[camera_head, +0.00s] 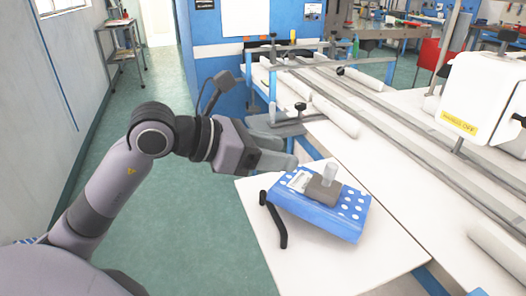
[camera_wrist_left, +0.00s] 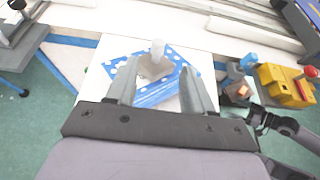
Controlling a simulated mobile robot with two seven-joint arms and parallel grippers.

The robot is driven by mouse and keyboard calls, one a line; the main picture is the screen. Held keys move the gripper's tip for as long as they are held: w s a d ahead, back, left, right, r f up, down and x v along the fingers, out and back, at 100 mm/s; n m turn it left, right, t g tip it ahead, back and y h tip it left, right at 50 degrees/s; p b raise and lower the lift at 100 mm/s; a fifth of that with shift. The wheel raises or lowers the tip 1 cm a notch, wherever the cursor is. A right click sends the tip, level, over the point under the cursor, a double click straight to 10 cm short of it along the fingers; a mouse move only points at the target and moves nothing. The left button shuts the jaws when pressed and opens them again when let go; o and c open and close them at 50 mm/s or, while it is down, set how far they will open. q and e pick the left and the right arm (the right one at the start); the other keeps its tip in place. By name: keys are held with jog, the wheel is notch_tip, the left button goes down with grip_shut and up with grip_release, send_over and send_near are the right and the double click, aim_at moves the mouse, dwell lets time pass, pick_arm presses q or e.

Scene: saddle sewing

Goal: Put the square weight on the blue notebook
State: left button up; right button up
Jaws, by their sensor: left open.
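The blue notebook (camera_head: 345,222) with white dots lies on a white tabletop. The square weight (camera_head: 322,190), a brown-grey block with a pale upright knob, rests on top of it beside a white label. Both also show in the left wrist view, the weight (camera_wrist_left: 153,68) and the notebook (camera_wrist_left: 158,96). My left gripper (camera_head: 290,164) is open and empty, above and left of the notebook in the head view. In the wrist view its fingers (camera_wrist_left: 160,66) appear on either side of the weight, apart from it.
A black bar handle (camera_head: 273,220) lies by the notebook's left edge. Rails and white rolls (camera_head: 335,115) stand behind. A white machine box (camera_head: 487,95) stands at right. The wrist view shows a yellow block (camera_wrist_left: 285,86) at right. The front tabletop (camera_head: 335,270) is clear.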

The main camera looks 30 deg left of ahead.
pick_arm(q)
jog(key=shift+v, duration=1.2)
jog(key=shift+s, duration=0.1)
